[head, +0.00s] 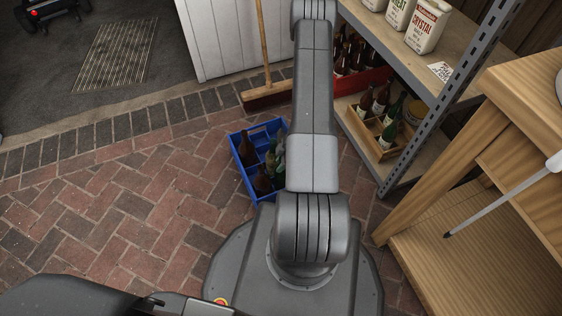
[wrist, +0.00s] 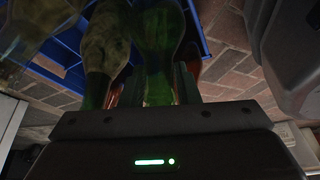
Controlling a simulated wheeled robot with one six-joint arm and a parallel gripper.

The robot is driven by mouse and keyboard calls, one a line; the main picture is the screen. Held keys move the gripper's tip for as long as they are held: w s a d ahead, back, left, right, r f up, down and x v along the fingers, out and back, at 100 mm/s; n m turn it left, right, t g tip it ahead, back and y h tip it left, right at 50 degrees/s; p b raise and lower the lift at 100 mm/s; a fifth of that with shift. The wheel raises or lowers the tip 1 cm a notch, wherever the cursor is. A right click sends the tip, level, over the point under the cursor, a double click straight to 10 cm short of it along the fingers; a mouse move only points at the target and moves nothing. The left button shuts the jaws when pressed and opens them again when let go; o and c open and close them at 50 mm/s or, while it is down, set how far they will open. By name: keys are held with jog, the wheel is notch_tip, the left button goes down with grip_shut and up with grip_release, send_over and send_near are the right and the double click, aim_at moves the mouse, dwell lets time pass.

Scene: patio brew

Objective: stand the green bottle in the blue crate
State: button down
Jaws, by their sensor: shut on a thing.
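The green bottle (wrist: 158,62) stands between the two fingers of my gripper (wrist: 155,88) in the wrist view, with its neck towards the palm. My gripper is shut on it. The blue crate (head: 237,158) sits on the brick floor left of my arm in the head view. Its blue walls also show around the bottles in the wrist view (wrist: 53,50). In the head view, green glass (head: 279,160) shows at the crate's right side, partly behind my arm, which hides my gripper there. Whether the held bottle's base touches the crate floor cannot be seen.
Brown bottles (head: 247,150) stand in the crate's left side. A dusty bottle (wrist: 106,42) is close beside the held one. A metal shelf (head: 455,85) with a wooden crate of bottles (head: 372,138) stands right.

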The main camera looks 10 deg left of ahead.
jog(key=shift+f, duration=0.1)
jog(key=c, duration=1.1)
grip_release()
jog(key=p+v, duration=0.6)
jog(key=v, duration=0.6)
jog(key=shift+d, duration=0.1)
